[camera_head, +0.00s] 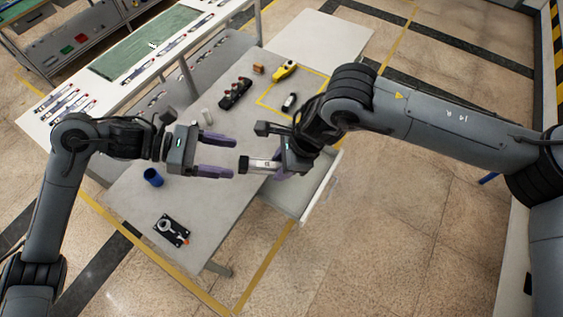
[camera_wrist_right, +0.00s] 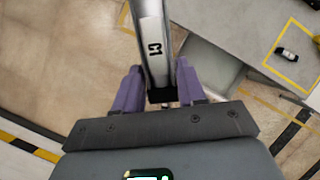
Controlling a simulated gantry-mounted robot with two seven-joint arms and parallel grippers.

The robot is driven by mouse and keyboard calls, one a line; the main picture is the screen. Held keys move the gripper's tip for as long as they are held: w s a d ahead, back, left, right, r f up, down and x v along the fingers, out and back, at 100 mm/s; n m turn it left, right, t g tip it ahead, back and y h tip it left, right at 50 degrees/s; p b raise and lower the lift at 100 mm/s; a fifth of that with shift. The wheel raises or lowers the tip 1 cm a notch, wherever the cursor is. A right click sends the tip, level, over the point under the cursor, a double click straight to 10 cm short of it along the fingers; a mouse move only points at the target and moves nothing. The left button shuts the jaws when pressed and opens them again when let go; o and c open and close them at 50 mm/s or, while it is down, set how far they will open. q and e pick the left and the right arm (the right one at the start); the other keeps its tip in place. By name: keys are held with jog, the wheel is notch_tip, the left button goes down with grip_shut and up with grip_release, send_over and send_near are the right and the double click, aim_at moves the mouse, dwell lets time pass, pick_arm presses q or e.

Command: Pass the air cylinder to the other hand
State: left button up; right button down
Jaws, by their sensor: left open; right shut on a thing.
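The air cylinder (camera_head: 262,165) is a silver tube with black ends and a dark marking. My right gripper (camera_head: 280,172) is shut on it and holds it above the table (camera_head: 190,205), pointing left. In the right wrist view the cylinder (camera_wrist_right: 152,45) extends away from between the purple fingers of the right gripper (camera_wrist_right: 160,92). My left gripper (camera_head: 234,157) is open and empty, with its purple fingers facing the cylinder's free end. That end is close to the fingertips; whether it touches the lower finger cannot be told.
On the table are a blue cup (camera_head: 153,177), a black plate with a metal part (camera_head: 171,230), a black block with red knobs (camera_head: 235,93), a yellow tool (camera_head: 285,70) and a small black-and-white part (camera_head: 289,101). An open drawer (camera_head: 318,190) juts out at the right edge.

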pick_arm(q)
jog(key=w+a+r+n+t+y, duration=0.3)
jog(key=w+n+t+y, duration=0.3)
jog(key=n, duration=0.9)
jog(key=w+a+r+n+t+y, duration=0.3)
jog(key=w+n+t, duration=0.35)
jog(key=n, duration=0.75)
jog(key=s+a+f+n+g+y, duration=0.1)
jog(key=s+f+n+g, duration=0.4)
jog(key=s+f+n, duration=0.6)
jog(key=s+f+n+g+y, duration=0.3)
jog(key=s+f+n, duration=0.8)
jog(key=s+f, duration=0.5)
jog(key=s+g, duration=0.1)
jog(key=s, duration=0.4)
jog(key=shift+s+a+g, duration=0.25)
jog(key=shift+a+g, duration=0.1)
jog(key=shift+a, duration=0.05)
jog(key=shift+f, duration=0.1)
